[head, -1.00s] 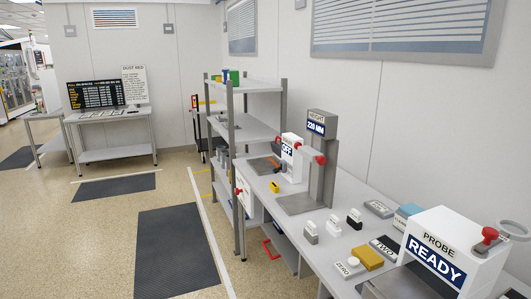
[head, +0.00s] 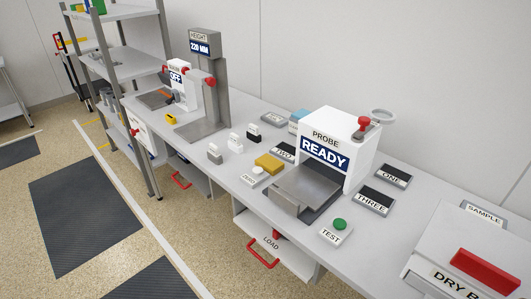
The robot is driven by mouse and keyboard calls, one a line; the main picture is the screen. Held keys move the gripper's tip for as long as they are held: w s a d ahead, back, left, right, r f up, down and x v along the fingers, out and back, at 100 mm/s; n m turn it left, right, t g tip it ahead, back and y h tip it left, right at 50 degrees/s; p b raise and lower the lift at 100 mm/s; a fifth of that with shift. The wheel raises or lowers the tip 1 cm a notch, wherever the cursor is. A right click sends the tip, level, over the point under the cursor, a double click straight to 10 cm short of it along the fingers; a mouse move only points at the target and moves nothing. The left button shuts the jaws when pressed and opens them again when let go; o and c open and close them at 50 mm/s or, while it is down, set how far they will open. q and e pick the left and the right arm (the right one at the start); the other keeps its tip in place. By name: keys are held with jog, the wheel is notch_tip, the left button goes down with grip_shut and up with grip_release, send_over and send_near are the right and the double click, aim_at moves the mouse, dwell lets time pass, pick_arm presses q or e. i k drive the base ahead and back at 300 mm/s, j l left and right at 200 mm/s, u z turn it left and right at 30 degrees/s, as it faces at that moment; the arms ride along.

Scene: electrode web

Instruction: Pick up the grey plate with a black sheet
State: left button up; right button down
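Three flat grey plates with black tops lie on the bench around the probe machine. The one labelled THREE (head: 375,207) is right of the machine's metal platform, with the one labelled ONE (head: 391,181) behind it. The one labelled TWO (head: 281,153) is left of the machine and partly hidden by it. I cannot tell which of them the task names. Neither of my grippers is in view.
The white PROBE machine (head: 342,140) reads READY and has a red knob on top. A TEST button (head: 340,224) stands in front. The DRY B... box (head: 432,238) with a red handle is at the right. The bench top (head: 398,211) is bare between them.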

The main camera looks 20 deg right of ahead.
aim_at(373, 200)
jog(key=z, duration=1.6)
jog(key=l+z, duration=0.15)
jog(key=i+l, duration=0.05)
